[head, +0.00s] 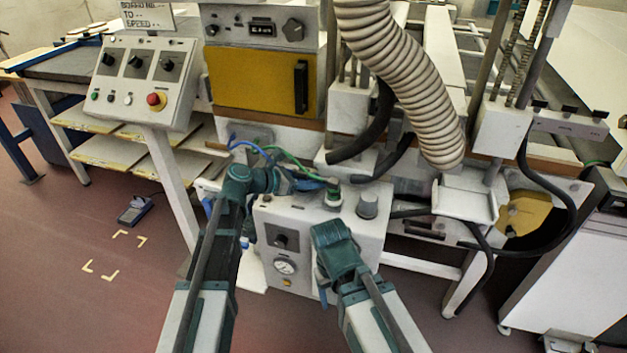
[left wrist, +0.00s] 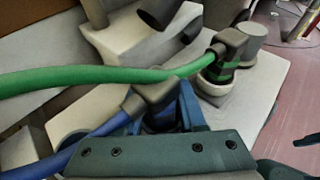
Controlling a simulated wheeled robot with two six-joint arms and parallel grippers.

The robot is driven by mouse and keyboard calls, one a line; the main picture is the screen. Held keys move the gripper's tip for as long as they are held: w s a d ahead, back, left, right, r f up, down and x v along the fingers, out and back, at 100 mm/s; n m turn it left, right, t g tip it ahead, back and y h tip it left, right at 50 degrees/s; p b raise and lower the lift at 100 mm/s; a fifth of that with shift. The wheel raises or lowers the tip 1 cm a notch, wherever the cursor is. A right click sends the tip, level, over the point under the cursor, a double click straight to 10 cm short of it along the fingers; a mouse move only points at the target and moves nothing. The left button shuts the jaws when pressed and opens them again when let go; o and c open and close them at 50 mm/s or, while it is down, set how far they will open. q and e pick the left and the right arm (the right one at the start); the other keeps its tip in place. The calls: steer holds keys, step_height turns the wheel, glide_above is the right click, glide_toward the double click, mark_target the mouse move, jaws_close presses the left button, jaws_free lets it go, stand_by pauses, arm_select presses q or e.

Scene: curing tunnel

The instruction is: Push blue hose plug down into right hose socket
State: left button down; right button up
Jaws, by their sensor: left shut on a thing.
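My left gripper (head: 308,184) is over the top of the white box (head: 376,226), reaching in from the left. In the left wrist view its blue fingers (left wrist: 182,112) are shut on the grey elbow of the blue hose plug (left wrist: 152,93). The blue hose (left wrist: 88,145) runs off to the lower left. The plug's lower end and any socket under it are hidden by the fingers. A green hose plug (left wrist: 220,68) stands upright in a light ring-shaped socket beside it; it also shows in the head view (head: 333,195). My right arm's teal end (head: 336,246) is before the box; its fingers are hidden.
A grey cylinder (head: 367,204) stands on the box, right of the green plug. The green hose (left wrist: 90,79) crosses close above the blue plug. A thick ribbed duct (head: 405,75) and black hoses (head: 372,135) hang behind. Floor at left is mostly clear.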

arm_select(q)
steer(key=shift+c, duration=2.1)
jaws_free()
steer(key=p+v, duration=0.5)
steer(key=v, duration=0.8)
steer(key=shift+s+a, duration=0.15)
steer(key=shift+a, duration=0.25)
steer(key=shift+s, duration=0.1)
